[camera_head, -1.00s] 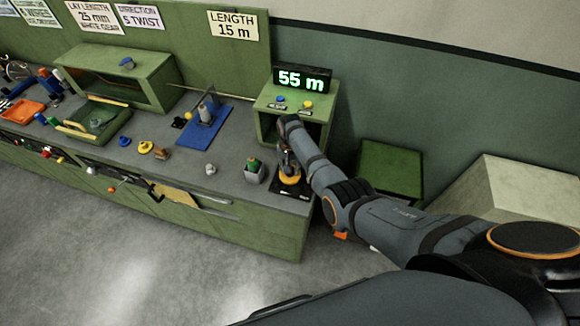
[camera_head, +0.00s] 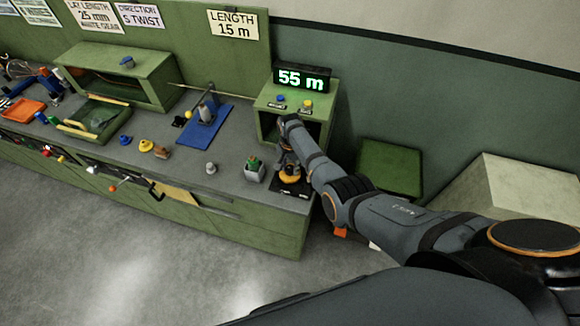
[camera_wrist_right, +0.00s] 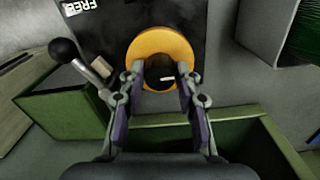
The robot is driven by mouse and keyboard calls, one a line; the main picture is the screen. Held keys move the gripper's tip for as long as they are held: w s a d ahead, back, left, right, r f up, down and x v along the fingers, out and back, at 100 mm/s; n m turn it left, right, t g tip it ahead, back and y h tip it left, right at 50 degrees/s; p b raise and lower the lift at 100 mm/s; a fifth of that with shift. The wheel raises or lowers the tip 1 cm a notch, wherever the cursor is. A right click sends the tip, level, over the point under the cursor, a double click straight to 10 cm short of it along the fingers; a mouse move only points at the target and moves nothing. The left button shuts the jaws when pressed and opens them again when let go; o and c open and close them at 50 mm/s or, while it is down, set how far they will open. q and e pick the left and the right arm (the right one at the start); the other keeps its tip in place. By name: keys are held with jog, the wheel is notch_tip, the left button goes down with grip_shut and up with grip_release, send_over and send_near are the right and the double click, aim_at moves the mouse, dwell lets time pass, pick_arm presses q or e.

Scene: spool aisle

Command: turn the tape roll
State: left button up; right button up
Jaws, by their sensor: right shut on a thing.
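The tape roll is an orange-yellow ring (camera_head: 290,179) on a black plate at the right end of the bench. It also shows in the right wrist view as an orange ring (camera_wrist_right: 160,42) with a dark centre. My left gripper cannot be made out.
A green box with a 55 m display (camera_head: 302,79) stands behind the roll. A grey holder with a green top (camera_head: 254,172) stands left of it. A black-knobbed lever (camera_wrist_right: 64,52) is beside the plate, marked FREE. A blue stand (camera_head: 208,126) is further left.

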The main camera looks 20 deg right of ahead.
aim_at(290, 168)
jog(key=shift+w+r, duration=0.1)
jog(key=o, duration=1.2)
jog(key=shift+c, duration=0.2)
notch_tip(290, 168, up, 12)
